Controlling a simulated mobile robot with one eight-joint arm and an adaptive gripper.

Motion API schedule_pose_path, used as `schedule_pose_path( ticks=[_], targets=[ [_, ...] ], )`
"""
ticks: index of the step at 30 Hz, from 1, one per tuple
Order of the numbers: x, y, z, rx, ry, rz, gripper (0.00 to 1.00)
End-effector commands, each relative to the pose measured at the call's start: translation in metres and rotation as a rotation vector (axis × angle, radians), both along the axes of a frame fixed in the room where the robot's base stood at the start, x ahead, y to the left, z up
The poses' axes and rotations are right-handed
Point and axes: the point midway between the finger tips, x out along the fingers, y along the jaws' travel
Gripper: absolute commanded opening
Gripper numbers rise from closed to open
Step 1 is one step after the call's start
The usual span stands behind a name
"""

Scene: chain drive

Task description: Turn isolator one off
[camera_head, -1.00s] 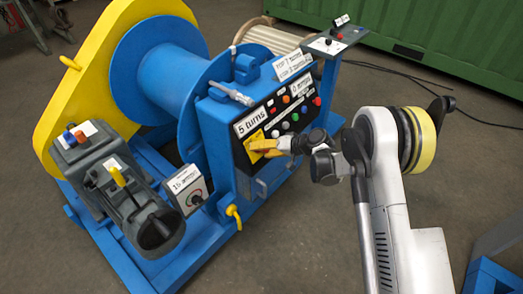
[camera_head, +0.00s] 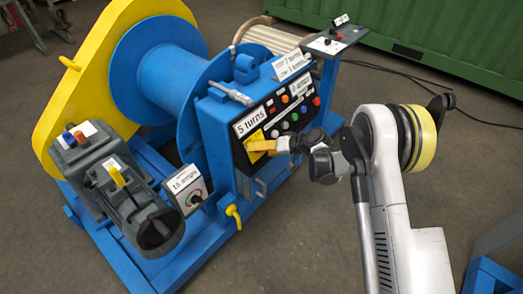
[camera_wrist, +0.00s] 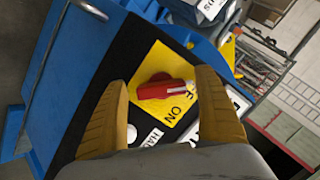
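The isolator is a red handle (camera_wrist: 166,89) on a yellow plate (camera_wrist: 152,60) on the black control panel in the wrist view. "ON" shows on the plate below the handle's right part; other lettering is partly hidden by the handle. Which isolator number it is, I cannot read. My gripper (camera_wrist: 160,80) is open, one yellow finger on each side of the handle, with gaps visible to both. Contact with the handle does not show. In the head view my gripper (camera_head: 258,146) is at the panel's yellow plate (camera_head: 254,136) and hides the handle.
The blue winch cabinet (camera_head: 214,134) carries the panel, with several coloured buttons and a "5 turns" label (camera_head: 249,123) nearby. A small box with a dial (camera_head: 190,190) stands at the cabinet's left.

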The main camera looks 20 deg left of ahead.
Motion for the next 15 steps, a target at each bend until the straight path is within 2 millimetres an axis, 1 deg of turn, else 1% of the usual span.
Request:
schedule_pose_path(
  ticks=[7,10,13,15],
  targets=[
    [0.0,0.0,0.0,0.0,0.002,0.001,0.8],
    [-0.001,-0.004,0.003,0.0,0.001,-0.001,0.8],
    [-0.003,-0.015,0.011,0.001,0.001,-0.002,0.8],
    [-0.005,-0.026,0.019,0.001,0.0,-0.003,0.8]
  ],
)
